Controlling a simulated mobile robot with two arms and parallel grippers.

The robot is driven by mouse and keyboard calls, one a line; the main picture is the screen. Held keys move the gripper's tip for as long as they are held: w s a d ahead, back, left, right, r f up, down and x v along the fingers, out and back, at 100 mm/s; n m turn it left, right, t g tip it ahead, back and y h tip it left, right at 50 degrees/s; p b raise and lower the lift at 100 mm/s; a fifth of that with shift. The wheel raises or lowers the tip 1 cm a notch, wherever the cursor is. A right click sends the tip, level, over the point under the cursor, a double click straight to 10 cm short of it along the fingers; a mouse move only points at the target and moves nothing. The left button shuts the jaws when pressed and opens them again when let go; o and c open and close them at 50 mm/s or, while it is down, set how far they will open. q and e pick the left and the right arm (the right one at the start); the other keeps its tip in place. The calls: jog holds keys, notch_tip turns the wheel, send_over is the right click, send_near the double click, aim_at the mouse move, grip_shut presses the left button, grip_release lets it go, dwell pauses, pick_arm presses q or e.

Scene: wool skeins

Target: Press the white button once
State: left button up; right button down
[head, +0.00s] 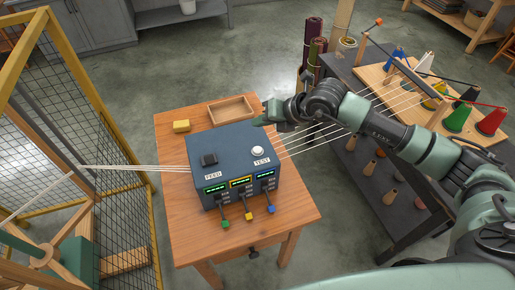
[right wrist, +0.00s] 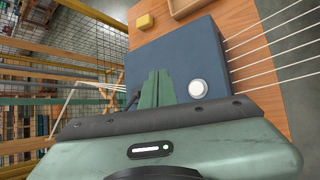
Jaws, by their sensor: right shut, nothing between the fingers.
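The white button (head: 257,151) is a round knob on top of a blue-grey box (head: 228,150), beside a label reading TEST. My right gripper (head: 260,122) is shut and empty, near the box's back right edge and apart from the white button in the picture. In the right wrist view its green fingers (right wrist: 157,85) lie together over the box (right wrist: 190,50), just left of the white button (right wrist: 198,88). My left gripper is out of view.
The box stands on a wooden table (head: 175,230) with a yellow block (head: 181,126) and a shallow wooden tray (head: 232,109) behind. Pale strands run to both sides of the box. Small levers (head: 247,214) stick out in front. A mesh cage (head: 110,130) stands left, a dark bench with cones (head: 492,121) right.

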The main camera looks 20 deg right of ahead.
jog(key=shift+f, duration=0.15)
jog(key=b, duration=0.5)
send_over(260, 151)
notch_tip(260, 151, down, 8)
jog(key=shift+d+r, duration=0.1)
jog(key=shift+f, duration=0.4)
dwell(1.6)
jog(key=shift+f+b, duration=0.4)
jog(key=shift+b, duration=0.3)
jog(key=shift+f+b, duration=0.5)
jog(key=shift+f, duration=0.05)
jog(key=shift+r, duration=0.15)
dwell(0.5)
jog(key=shift+r+p, duration=0.55)
jog(key=shift+r, duration=0.25)
